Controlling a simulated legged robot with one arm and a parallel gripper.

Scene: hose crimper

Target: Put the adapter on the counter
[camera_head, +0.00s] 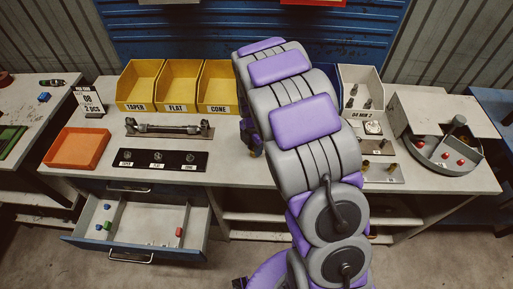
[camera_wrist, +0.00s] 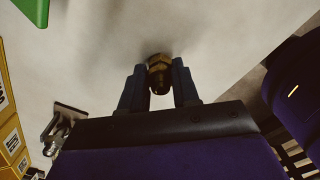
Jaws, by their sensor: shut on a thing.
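In the wrist view a brass-coloured adapter (camera_wrist: 159,75) with a hex body sits between the two dark fingers of my gripper (camera_wrist: 159,88). The fingers are shut on it. A pale worn surface, which looks like the counter, fills the background; I cannot tell whether the adapter touches it. In the head view the counter (camera_head: 228,168) runs across the middle. My arm reaches over it and hides much of its centre. Part of my gripper (camera_head: 252,137) shows left of the arm, over the counter; the adapter is hidden there.
Yellow bins (camera_head: 179,83) line the back, with a fixture (camera_head: 168,128) and a black labelled plate (camera_head: 161,160) in front. An orange tray (camera_head: 77,148) is at left. A round grey tray (camera_head: 447,153) is at right. An open drawer (camera_head: 140,249) juts out below.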

